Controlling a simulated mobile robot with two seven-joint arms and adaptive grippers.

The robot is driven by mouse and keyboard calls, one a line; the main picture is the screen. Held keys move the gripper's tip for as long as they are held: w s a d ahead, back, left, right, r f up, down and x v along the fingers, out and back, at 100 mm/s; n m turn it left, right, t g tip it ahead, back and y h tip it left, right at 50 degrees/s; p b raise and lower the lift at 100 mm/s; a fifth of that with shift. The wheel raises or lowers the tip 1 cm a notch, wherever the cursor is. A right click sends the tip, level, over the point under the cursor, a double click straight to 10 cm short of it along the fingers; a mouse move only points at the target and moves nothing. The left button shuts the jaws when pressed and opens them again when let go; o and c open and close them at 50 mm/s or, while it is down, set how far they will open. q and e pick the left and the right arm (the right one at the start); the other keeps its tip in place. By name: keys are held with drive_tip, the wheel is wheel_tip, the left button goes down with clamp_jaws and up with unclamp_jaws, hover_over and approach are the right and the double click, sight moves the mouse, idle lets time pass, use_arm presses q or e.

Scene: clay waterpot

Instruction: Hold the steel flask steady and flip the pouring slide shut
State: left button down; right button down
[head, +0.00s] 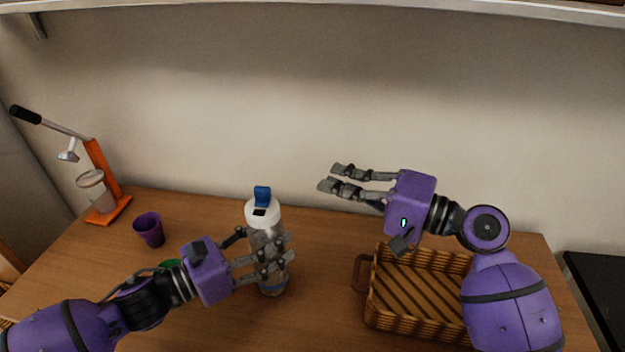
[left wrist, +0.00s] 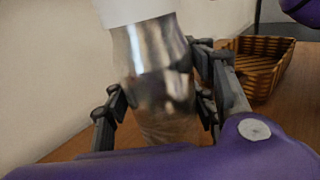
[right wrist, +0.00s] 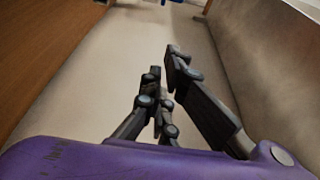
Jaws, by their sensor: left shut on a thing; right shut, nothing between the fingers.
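The steel flask (head: 268,246) stands upright on the wooden table, with a white lid (head: 262,216) on top. The blue pouring slide (head: 262,195) stands up from the lid, beside a dark opening. My left gripper (head: 276,264) is shut around the flask's body; the flask (left wrist: 158,75) fills the middle of the left wrist view between the fingers. My right gripper (head: 328,178) is shut and empty, in the air to the right of the flask and higher than its lid. In the right wrist view, a bit of blue (right wrist: 170,2) shows at the top edge.
A wicker basket (head: 376,318) stands at the right, below my right arm. A purple cup (head: 149,229) and an orange press (head: 108,185) stand at the left. A shelf (head: 330,8) runs overhead.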

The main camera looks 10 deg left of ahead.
sight(263, 194)
drive_tip(key=a, duration=0.8)
drive_tip(key=shift+s+a, duration=0.4)
